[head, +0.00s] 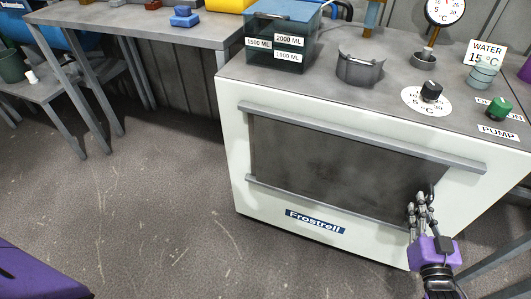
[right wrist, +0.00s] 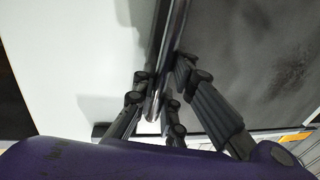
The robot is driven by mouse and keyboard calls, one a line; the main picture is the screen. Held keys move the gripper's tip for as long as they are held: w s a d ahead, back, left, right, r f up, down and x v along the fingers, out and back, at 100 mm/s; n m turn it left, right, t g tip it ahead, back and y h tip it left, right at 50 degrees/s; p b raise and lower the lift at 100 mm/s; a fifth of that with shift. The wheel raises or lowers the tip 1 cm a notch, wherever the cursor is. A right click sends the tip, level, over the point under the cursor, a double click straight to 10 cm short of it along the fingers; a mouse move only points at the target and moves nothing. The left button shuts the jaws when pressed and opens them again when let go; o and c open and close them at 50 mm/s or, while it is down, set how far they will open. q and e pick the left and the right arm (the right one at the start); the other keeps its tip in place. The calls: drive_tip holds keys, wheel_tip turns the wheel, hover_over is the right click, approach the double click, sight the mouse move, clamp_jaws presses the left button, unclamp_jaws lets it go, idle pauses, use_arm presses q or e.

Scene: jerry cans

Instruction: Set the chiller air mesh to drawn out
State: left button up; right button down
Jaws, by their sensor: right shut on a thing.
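The chiller (head: 265,190) is a white Frostrell box with a dark, smudged air mesh (head: 335,165) on its front, between an upper and a lower grey rail. The mesh also shows in the right wrist view (right wrist: 265,60), right of a dark upright bar (right wrist: 172,45). My right gripper (head: 421,200) is at the mesh's right end. In the right wrist view its fingers (right wrist: 160,92) are closed around the bar, which seems to be the mesh's handle. The fingers hide part of it. My left gripper is not in view.
The upper rail (head: 350,132) and lower rail (head: 300,200) jut from the front. On top stand a blue container (head: 283,35), a grey holder (head: 360,68), a black knob (head: 431,90) and a green knob (head: 499,107). A grey table (head: 130,22) stands left. The floor (head: 150,215) in front is clear.

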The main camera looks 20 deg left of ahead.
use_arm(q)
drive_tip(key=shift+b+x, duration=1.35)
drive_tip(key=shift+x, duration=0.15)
use_arm(e)
drive_tip(key=d, duration=2.4)
drive_tip(key=shift+w+d, duration=0.25)
drive_tip(key=shift+w, duration=0.1)
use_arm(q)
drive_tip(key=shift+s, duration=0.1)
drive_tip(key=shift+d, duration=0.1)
use_arm(e)
drive_tip(key=c, duration=1.8)
unclamp_jaws()
drive_tip(key=shift+o, duration=0.2)
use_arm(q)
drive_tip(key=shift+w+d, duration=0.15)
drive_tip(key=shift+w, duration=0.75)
use_arm(e)
drive_tip(key=v, duration=1.2)
